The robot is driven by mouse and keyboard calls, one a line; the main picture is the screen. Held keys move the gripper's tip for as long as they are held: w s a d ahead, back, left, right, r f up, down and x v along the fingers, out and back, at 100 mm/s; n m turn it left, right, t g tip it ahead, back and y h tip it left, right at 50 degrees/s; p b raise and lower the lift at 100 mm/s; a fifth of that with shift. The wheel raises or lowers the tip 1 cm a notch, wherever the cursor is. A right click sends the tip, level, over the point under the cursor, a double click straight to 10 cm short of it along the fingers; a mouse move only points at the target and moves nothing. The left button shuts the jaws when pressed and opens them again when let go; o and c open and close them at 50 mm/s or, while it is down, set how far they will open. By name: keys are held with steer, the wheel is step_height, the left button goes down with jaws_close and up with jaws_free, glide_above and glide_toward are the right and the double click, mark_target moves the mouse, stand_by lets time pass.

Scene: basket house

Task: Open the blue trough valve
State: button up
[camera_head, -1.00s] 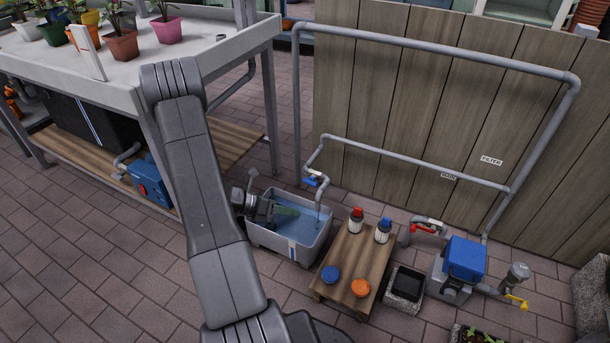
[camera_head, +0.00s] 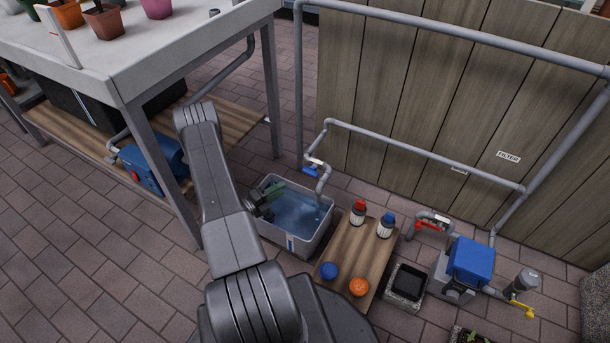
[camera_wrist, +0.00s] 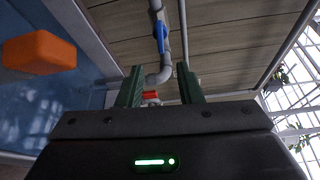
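The blue trough valve handle (camera_head: 312,171) sits on the grey pipe (camera_head: 325,150) where it comes down over the trough. In the wrist view, the blue handle (camera_wrist: 160,36) lies along the pipe, beyond and between my fingertips. The trough (camera_head: 318,230) is a pale grey tub of water. My gripper (camera_head: 276,190) is over the trough's left side, left of and below the valve in the head view, apart from it. In the wrist view, my gripper (camera_wrist: 158,75) shows two green fingers spread with nothing held between them.
A wooden stand (camera_head: 345,258) right of the trough carries a red-capped bottle (camera_head: 358,211), a blue-capped bottle (camera_head: 386,226), a blue knob (camera_head: 328,270) and an orange knob (camera_head: 358,287). A blue pump (camera_head: 470,262) stands further right. A planked wall (camera_head: 400,110) rises behind, and a bench (camera_head: 120,90) stands left.

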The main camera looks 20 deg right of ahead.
mark_target(311, 171)
steer(key=b+x, duration=0.3)
steer(key=x, duration=0.8)
steer(key=shift+d, duration=0.45)
jaws_close()
steer(key=shift+f, duration=0.1)
